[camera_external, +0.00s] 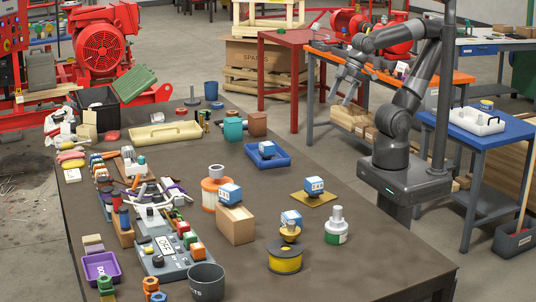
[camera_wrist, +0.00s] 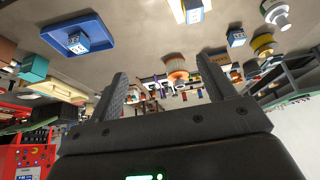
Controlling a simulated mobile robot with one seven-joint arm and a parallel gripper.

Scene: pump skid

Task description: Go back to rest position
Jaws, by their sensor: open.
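My gripper (camera_external: 344,90) is raised in the air at the far right side of the dark table (camera_external: 330,256), close to my arm's base. In the wrist view my gripper (camera_wrist: 168,82) has its two fingers wide apart, with nothing between them. My arm is folded up and bends back over its base. The gripper touches nothing that I can see. The wrist view is tilted, with the table and its objects across the upper part.
A blue tray (camera_external: 279,161) with a blue-white cube (camera_external: 267,149) stands nearest on the table. An orange-topped bench (camera_external: 462,78) is behind my arm; a blue table (camera_external: 510,133) is at right.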

